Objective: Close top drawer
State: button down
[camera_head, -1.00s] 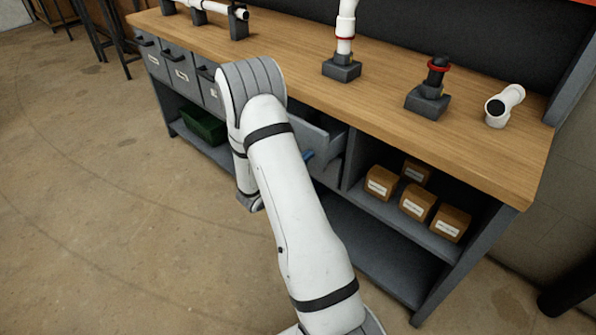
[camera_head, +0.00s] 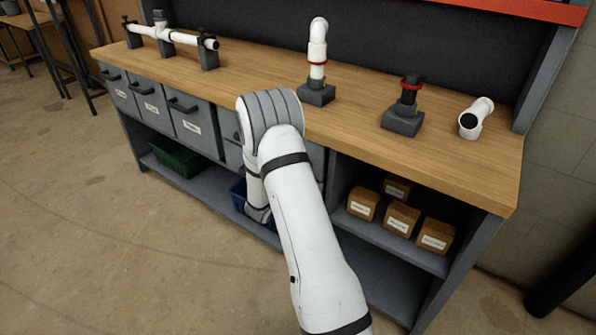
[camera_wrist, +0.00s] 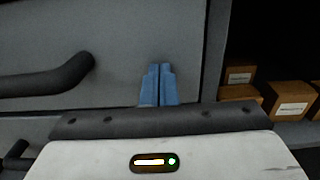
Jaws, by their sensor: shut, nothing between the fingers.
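The drawer front (camera_wrist: 125,50) is a flat grey panel with a dark bar handle (camera_wrist: 45,78) at the left in the wrist view. My gripper (camera_wrist: 159,68) has its two blue fingers shut together and empty, pointing at the panel to the right of the handle. I cannot tell whether the tips touch it. In the head view my arm covers most of this drawer and hides my gripper. The strip of its front (camera_head: 316,163) right of my arm looks about in line with the workbench face.
More labelled grey drawers (camera_head: 193,127) are at the left. Cardboard boxes (camera_head: 402,219) sit in the open right bay. A green bin (camera_head: 177,159) and a blue bin (camera_head: 238,194) are on the lower shelf. Pipe fittings stand on the wooden top (camera_head: 270,75). The floor in front is clear.

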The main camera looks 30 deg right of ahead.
jog(key=shift+d+r, duration=0.25)
jog(key=shift+d, duration=0.1)
jog(key=shift+a, duration=0.1)
jog(key=v, duration=1.4)
jog(key=s+d+r+m+g+y+p, duration=0.2)
jog(key=s+r+m+g+p, duration=0.1)
jog(key=s+r+m+g, duration=0.35)
jog(key=s+d+r+m+g+y+p, duration=0.2)
jog(key=s+r+m+g+p, duration=0.15)
jog(key=s+r+m, duration=0.4)
jog(key=s+a+r+m+t+y+p, duration=0.3)
jog(key=s+a+r+m+y+p, duration=0.3)
jog(key=s+a+r+m+y, duration=0.3)
jog(key=s+a+r+y, duration=0.2)
jog(key=s+a+r, duration=0.1)
jog(key=a+r, duration=0.1)
jog(key=shift+a+r+m+t+y, duration=0.25)
jog(key=shift+m+t+y, duration=0.15)
